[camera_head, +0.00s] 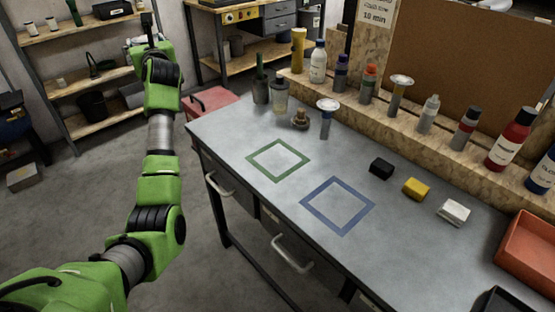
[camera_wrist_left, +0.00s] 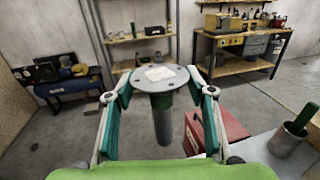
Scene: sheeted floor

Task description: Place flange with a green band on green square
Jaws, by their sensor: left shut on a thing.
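The flange with a green band (camera_wrist_left: 161,110) is between the fingers of my left gripper (camera_wrist_left: 159,84) in the left wrist view. Its round grey plate is on top and its tube points down, with green just under the plate. In the head view my left gripper (camera_head: 147,42) is at the upper left, away from the workbench; the flange is hard to make out there. The green square (camera_head: 278,160) is an empty outline on the grey bench top. My right gripper is in neither view.
A blue square (camera_head: 337,205) is empty. A blue-banded flange (camera_head: 326,117) and a brass-coloured part (camera_head: 300,119) stand behind the squares. Black (camera_head: 381,168), yellow (camera_head: 416,188) and white (camera_head: 453,212) blocks lie to the right. Bottles line the back ledge (camera_head: 432,133).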

